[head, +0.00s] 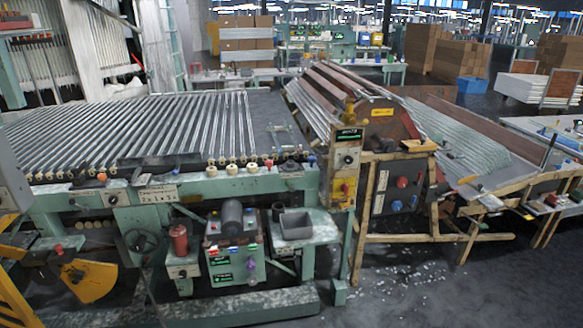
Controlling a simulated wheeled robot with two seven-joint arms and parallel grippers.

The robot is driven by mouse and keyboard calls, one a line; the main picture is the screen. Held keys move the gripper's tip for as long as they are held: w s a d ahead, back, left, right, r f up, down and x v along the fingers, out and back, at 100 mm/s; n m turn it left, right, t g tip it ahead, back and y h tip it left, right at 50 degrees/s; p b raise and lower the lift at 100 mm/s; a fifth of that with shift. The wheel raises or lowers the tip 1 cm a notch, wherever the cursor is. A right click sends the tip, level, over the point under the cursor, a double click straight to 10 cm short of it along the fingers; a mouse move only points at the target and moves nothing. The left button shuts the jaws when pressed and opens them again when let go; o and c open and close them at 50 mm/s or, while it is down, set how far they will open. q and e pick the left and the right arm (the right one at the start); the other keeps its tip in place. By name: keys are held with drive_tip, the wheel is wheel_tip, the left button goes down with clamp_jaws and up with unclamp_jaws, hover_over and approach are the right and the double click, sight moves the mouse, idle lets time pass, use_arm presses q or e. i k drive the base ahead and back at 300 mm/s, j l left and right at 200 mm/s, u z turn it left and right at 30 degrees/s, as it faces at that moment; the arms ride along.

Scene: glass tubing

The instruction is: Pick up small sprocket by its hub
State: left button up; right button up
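I cannot make out a small sprocket or its hub anywhere in the head view. A long green machine (150,205) fills the left and middle, with many glass tubes (175,125) lying in parallel on top. Small round cream parts (231,169) line its front edge, too small to tell whether any is a sprocket. A grey open bin (295,224) and a dark cylinder (232,217) sit at the machine's front. Neither of my grippers is in view.
A red canister (179,240) stands on a low ledge by a green control box (236,264). A yellow guard (88,280) is at lower left. A wooden-framed rack (405,238) stands right of the machine. Dark floor (430,295) with scattered bits is open at lower right.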

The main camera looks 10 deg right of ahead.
sight(290, 166)
drive_tip(key=u, duration=0.95)
drive_tip(key=l+u, duration=0.25)
drive_tip(key=l, duration=0.2)
drive_tip(key=l+u, duration=0.3)
drive_tip(key=l, duration=0.2)
drive_tip(key=l+u, duration=0.25)
drive_tip(key=l, duration=0.25)
drive_tip(key=l+u, duration=0.3)
drive_tip(key=l, duration=0.15)
drive_tip(key=k+l+u, duration=0.25)
drive_tip(key=l, duration=0.2)
drive_tip(key=k+l+u, duration=0.1)
drive_tip(key=l+u, duration=0.2)
drive_tip(key=l, duration=0.15)
